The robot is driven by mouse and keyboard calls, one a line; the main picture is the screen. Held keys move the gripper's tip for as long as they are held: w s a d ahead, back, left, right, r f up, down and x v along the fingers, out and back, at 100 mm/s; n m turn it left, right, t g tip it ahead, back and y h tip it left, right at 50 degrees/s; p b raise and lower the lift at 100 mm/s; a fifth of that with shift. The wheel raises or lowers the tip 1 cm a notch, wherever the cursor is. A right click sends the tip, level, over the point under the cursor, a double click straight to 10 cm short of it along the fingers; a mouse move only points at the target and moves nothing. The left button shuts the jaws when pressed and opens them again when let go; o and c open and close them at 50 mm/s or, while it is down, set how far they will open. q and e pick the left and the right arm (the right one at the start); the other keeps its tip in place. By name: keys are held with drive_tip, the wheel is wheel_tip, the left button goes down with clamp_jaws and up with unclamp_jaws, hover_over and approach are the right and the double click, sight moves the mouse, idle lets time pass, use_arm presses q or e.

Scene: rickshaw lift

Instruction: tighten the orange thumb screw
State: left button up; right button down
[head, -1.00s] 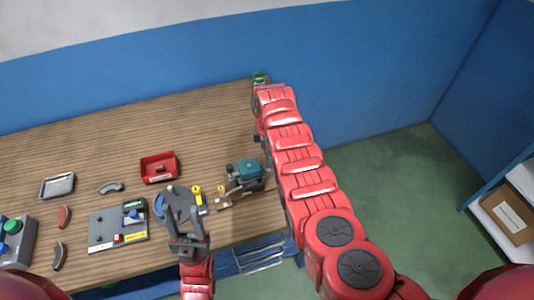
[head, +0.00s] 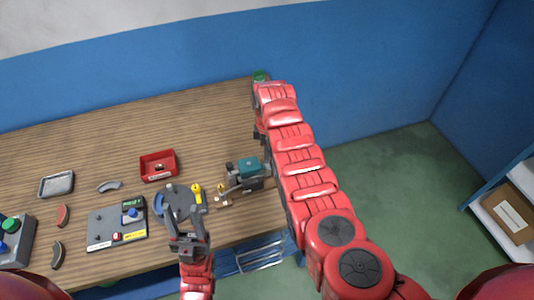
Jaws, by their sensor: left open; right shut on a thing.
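My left gripper (head: 188,214) is open, its two dark fingers spread over the near part of a round grey fixture (head: 176,199) with a blue edge. A yellow-orange upright piece (head: 197,194) stands at the fixture's right side, just beyond the right finger. I cannot tell which of these is the orange thumb screw. My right arm reaches along the table's right edge; its dark gripper (head: 258,137) is mostly hidden behind the arm, as is what it holds.
A red bin (head: 158,178) stands behind the fixture. The back of the wooden table (head: 130,120) is clear. A shelf is at far right.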

drive_tip(key=m+b, duration=0.4)
drive_tip(key=b, duration=0.1)
drive_tip(key=m+b, duration=0.2)
drive_tip(key=shift+f+m, duration=0.3)
drive_tip(key=shift+m, duration=0.1)
drive_tip(key=shift+r+m+b, duration=0.15)
drive_tip(key=shift+m+b, duration=0.65)
drive_tip(key=shift+m, duration=0.1)
drive_tip(key=m, duration=0.2)
drive_tip(key=shift+r+m, duration=0.1)
drive_tip(key=shift+m, duration=0.2)
drive_tip(key=m, duration=0.6)
drive_tip(key=c, duration=0.6)
unclamp_jaws()
drive_tip(key=shift+r, duration=0.15)
